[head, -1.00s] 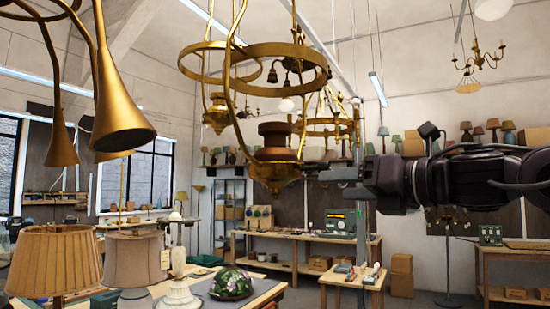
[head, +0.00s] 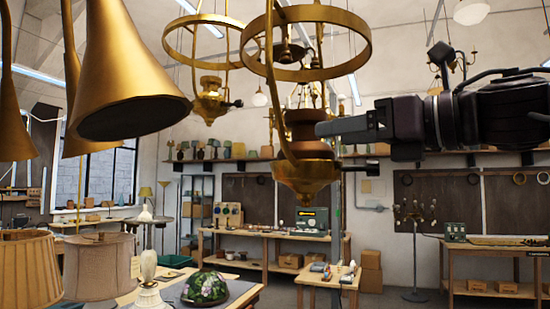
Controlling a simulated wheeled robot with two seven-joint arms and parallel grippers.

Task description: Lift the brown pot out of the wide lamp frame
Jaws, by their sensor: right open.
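The wide lamp frame (head: 362,52) is a hanging brass frame with a broad ring and curved arms, in the middle of the head view. A brown pot (head: 304,133) sits upright in the brass cup (head: 306,180) at its bottom. A curved brass arm passes in front of the pot's left side. My right gripper (head: 322,128) comes in from the right at the pot's height. It is open, and its fingertips overlap the pot's right edge in the picture. I cannot tell whether they touch it. My left gripper is out of view.
Large brass horn shades (head: 130,75) hang close at the left. Fabric lampshades (head: 98,268) and a floral glass shade (head: 206,287) are below. Workbenches stand along the back.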

